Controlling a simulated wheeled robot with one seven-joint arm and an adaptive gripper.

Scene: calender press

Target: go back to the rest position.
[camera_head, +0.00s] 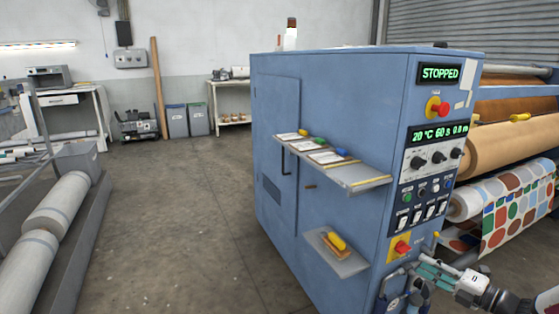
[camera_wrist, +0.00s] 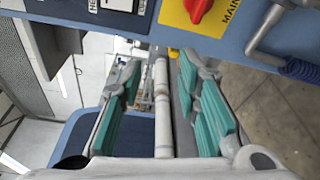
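My gripper (camera_head: 420,272) is at the lower right in the head view, close to the lower front of the blue control cabinet (camera_head: 335,125). In the wrist view my gripper (camera_wrist: 158,80) shows two teal-padded fingers spread well apart. Nothing is held between them; the floor and distant room show through the gap. A red rotary switch on a yellow plate (camera_wrist: 210,12) lies just beyond the fingers at the top of the wrist view. The same switch (camera_head: 402,247) shows beside my gripper in the head view. No marker of a rest position shows.
The cabinet has two protruding shelves, an upper one with cards (camera_head: 350,180) and a lower one with a yellow-handled tool (camera_head: 336,242). Fabric rolls (camera_head: 515,145) stand at right. A roll rack (camera_head: 85,245) is at left. Open floor (camera_head: 190,230) lies between.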

